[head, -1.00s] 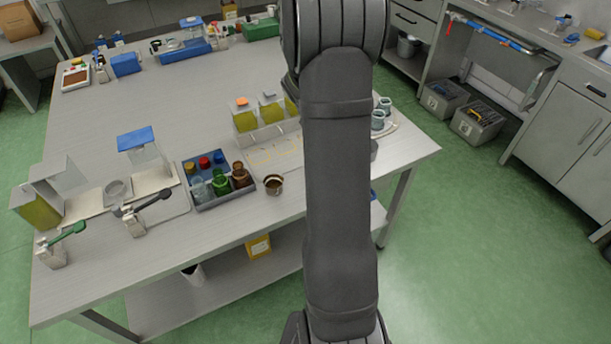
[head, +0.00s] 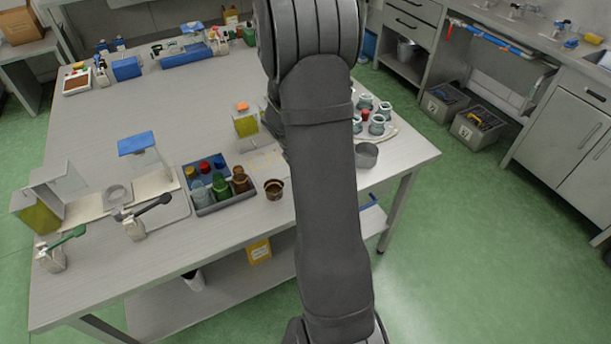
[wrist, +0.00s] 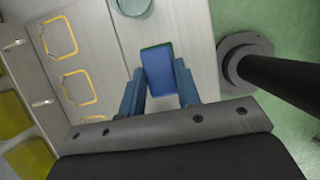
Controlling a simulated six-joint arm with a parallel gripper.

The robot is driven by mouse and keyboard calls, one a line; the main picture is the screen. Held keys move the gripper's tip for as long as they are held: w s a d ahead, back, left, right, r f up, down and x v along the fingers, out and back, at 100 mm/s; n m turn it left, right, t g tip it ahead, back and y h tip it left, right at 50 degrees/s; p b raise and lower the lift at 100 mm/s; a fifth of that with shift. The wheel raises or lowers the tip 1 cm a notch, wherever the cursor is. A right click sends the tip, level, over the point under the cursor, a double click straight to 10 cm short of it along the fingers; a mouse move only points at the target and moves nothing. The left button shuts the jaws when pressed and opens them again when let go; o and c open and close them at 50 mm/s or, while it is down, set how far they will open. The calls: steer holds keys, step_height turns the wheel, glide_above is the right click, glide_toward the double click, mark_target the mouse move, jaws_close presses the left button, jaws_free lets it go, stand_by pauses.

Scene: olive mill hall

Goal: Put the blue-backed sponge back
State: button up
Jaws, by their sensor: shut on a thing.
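In the wrist view the blue-backed sponge (wrist: 158,70) sits between the two blue fingers of my gripper (wrist: 159,88), which is shut on it. Its blue face is toward the camera, with a thin green edge at its far end. The light grey table top shows below and around it; I cannot tell the height above it. In the head view my arm hides the gripper and the sponge.
A pale panel with yellow outlines (wrist: 60,40) lies left of my gripper, with yellow-green containers (wrist: 15,115) beyond. A grey round cup (head: 366,155) and a tray of jars (head: 388,132) stand right of my arm. A bottle caddy (head: 225,202) and brown cup (head: 274,189) stand left.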

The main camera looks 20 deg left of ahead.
steer(key=shift+w+a+f, duration=0.1)
steer(key=shift+a+f, duration=0.3)
steer(key=shift+a, duration=0.2)
steer(key=shift+f, duration=1.95)
steer(key=shift+f, duration=0.1)
steer(key=o, duration=0.9)
steer(key=shift+o, duration=0.2)
steer(key=v, duration=1.2)
